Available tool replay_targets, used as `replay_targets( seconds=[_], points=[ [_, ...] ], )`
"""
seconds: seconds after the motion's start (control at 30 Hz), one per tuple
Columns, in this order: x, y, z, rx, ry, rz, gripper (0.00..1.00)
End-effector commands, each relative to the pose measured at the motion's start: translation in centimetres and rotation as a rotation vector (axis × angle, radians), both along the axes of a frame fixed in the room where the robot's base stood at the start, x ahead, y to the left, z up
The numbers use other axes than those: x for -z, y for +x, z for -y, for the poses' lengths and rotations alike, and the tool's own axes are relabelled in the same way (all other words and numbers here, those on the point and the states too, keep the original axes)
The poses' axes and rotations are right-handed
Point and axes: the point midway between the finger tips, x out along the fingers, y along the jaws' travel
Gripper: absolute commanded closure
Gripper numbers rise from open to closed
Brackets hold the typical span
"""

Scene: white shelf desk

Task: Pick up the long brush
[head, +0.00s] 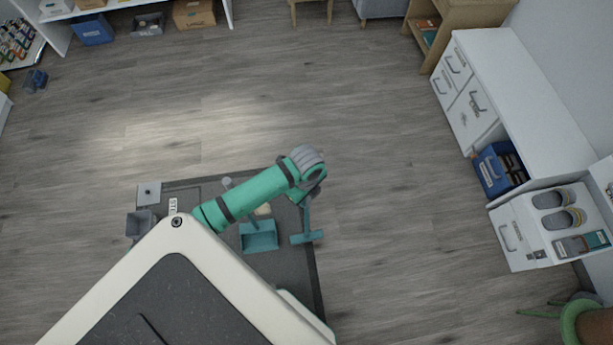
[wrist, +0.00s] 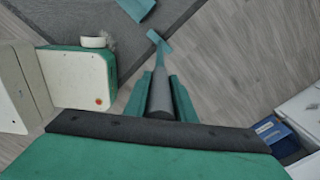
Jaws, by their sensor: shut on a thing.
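The long brush (head: 307,238) has a teal crosswise head and a thin shaft. In the head view it extends from my gripper (head: 304,196) toward the dark mat. In the wrist view its thick grey handle (wrist: 162,98) lies between the two green fingers of my gripper (wrist: 161,82), which are shut on it. The shaft and teal head point away from the fingers. I cannot tell whether the head touches the floor.
A teal dustpan (head: 259,238) sits on the dark mat (head: 314,285), left of the brush. A grey bin (head: 140,224) stands at the mat's left. A white desk (head: 520,95) with drawers and a blue box (head: 492,172) stand at right. The floor between is clear.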

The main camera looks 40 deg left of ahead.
Motion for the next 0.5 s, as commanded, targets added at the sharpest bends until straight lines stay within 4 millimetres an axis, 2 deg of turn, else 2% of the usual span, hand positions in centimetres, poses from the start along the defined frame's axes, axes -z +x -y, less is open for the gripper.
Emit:
replay_targets(
  seconds=[0.17,0.37,0.5],
  points=[
    [-1.8,-0.7,0.0,0.002,0.001,0.002,1.0],
    [-4.4,-2.9,0.1,0.0,0.003,0.002,1.0],
    [-6.8,-5.0,0.3,0.001,0.003,0.002,1.0]
  ],
)
